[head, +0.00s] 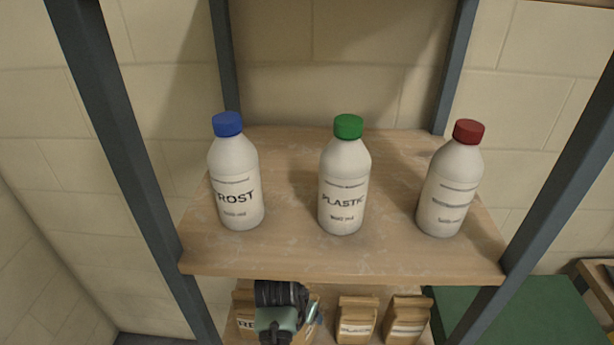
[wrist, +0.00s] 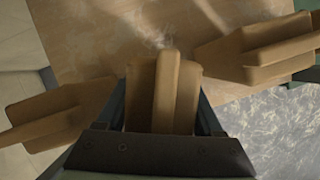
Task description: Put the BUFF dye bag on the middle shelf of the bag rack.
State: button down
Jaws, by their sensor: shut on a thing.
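My gripper (head: 282,308) shows at the bottom of the head view, below the front edge of the upper shelf. In the wrist view my gripper (wrist: 163,112) has its fingers on both sides of a tan paper bag (wrist: 168,80) and is shut on it. The held bag's label faces away, so its colour name cannot be read. It is over or on a wooden shelf (wrist: 110,35) of the bag rack; contact with the board cannot be told. Other tan bags stand left (wrist: 62,112) and right (wrist: 255,52) of it.
The rack's upper shelf (head: 290,258) holds bottles with blue (head: 235,185), green (head: 344,190) and red (head: 450,190) caps. Below it, labelled bags stand at middle (head: 356,318) and right (head: 406,318). Dark posts (head: 125,150) frame the rack.

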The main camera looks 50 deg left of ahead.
jog(key=shift+w+a+r, duration=0.2)
jog(key=shift+w+a, duration=0.25)
jog(key=shift+w, duration=0.25)
jog(key=shift+w+f, duration=0.1)
jog(key=shift+f, duration=0.2)
jog(key=shift+f+p, duration=0.3)
jog(key=shift+f, duration=0.25)
jog(key=shift+f, duration=0.15)
jog(key=shift+c, duration=1.5)
grip_release()
